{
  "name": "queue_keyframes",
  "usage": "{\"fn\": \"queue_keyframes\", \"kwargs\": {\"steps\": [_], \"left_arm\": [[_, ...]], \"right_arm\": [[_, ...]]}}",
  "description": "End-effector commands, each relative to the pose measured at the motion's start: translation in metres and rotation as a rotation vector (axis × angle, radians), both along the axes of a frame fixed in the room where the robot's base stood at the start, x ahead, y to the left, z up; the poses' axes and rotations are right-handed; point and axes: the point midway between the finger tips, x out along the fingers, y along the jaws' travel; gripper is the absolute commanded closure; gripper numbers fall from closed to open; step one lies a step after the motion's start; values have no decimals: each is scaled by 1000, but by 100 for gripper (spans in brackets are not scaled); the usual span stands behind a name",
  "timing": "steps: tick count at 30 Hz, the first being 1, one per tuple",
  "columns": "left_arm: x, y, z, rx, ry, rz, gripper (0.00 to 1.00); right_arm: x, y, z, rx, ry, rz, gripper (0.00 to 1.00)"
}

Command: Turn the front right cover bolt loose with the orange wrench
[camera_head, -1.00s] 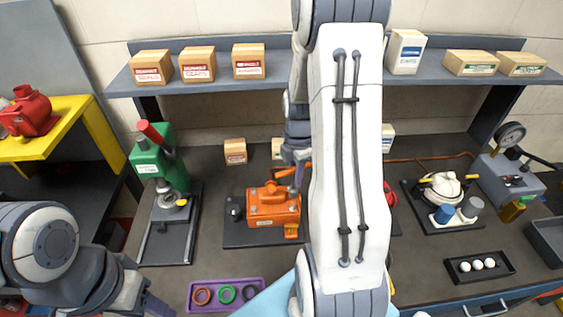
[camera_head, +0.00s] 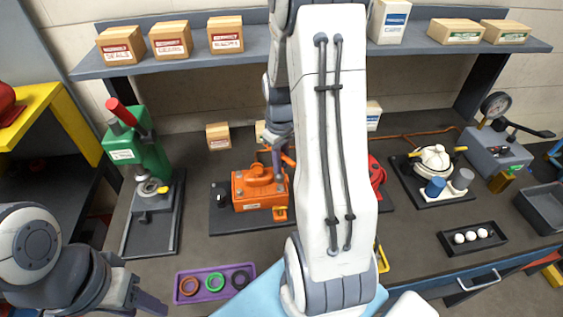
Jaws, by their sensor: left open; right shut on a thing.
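An orange motor housing (camera_head: 258,186) sits on a dark base plate in the middle of the bench, with a raised round part on its cover. My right gripper (camera_head: 284,168) points down over the right side of this cover and is shut on the orange wrench, which is mostly hidden at the jaws. The front right cover bolt cannot be made out behind the gripper and arm. My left gripper (camera_head: 150,303) is open and empty at the lower left, in front of the bench and far from the motor.
A green press (camera_head: 140,150) stands left of the motor. A purple tray (camera_head: 214,283) with three rings lies in front. A red motor (camera_head: 376,174) is partly hidden behind my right arm. A pump (camera_head: 433,160) and a black tray with white balls (camera_head: 473,237) are at right.

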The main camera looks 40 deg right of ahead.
Motion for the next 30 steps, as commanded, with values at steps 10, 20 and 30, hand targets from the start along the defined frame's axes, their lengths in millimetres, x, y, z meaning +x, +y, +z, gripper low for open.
{"fn": "queue_keyframes", "kwargs": {"steps": [10, 20, 30], "left_arm": [[0, 0, 9, -1, -1, -2, 50], [0, 0, 13, -1, -1, -3, 50], [0, 0, 13, -1, -1, -3, 50]], "right_arm": [[0, 2, -5, 0, 2, -540, 100], [1, 3, -11, 0, 1, -985, 100], [2, 3, -13, 0, 0, -1128, 100]]}}
